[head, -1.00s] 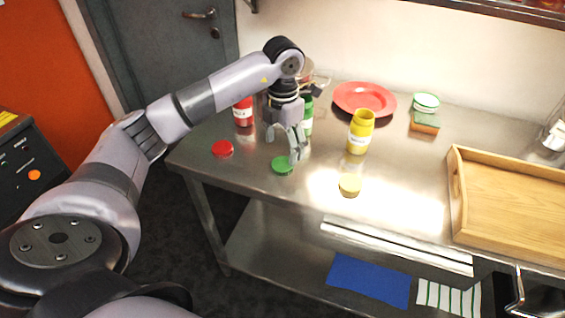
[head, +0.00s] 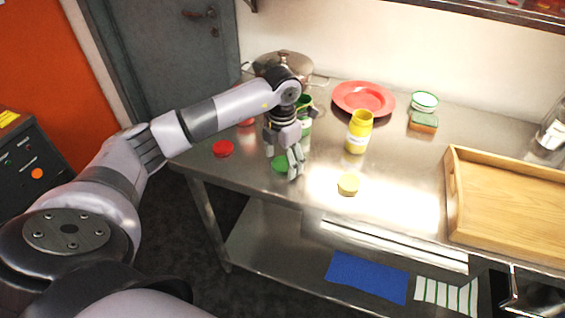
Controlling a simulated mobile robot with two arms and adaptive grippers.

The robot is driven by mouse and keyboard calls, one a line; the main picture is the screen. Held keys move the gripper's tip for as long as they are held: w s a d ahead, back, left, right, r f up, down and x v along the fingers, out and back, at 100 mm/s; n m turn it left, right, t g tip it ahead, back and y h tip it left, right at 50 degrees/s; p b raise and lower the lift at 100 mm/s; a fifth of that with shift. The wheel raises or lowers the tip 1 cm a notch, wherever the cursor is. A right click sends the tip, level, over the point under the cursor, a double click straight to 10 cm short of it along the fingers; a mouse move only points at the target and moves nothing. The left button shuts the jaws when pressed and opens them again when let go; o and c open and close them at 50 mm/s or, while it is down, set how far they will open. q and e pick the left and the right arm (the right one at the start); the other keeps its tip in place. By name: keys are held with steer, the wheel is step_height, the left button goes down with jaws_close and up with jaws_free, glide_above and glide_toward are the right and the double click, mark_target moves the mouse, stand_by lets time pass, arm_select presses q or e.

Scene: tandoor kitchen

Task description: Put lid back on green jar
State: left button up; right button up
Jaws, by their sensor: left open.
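The green lid (head: 279,165) lies flat on the steel table near its front edge. My left gripper (head: 282,165) points down over the lid, open, its fingers covering part of it; I cannot tell whether they touch it. The green jar (head: 305,125) stands just behind the gripper, partly hidden by my wrist, with a white label showing. My right gripper does not show.
A red lid (head: 222,148) lies left; the red jar (head: 246,122) is mostly hidden behind my arm. A yellow jar (head: 358,134) and yellow lid (head: 348,184) are to the right. A pot (head: 290,67), red plate (head: 363,98), sponge (head: 423,122) and wooden tray (head: 510,205) stand around.

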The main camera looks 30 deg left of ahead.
arm_select(q)
steer(key=c, duration=0.8)
steer(key=shift+o, duration=0.2)
steer(key=shift+r, duration=0.15)
step_height(320, 180, up, 10)
steer(key=b, duration=0.2)
step_height(320, 180, up, 10)
steer(key=p, duration=0.2)
glide_above(283, 163)
steer(key=shift+s, duration=0.1)
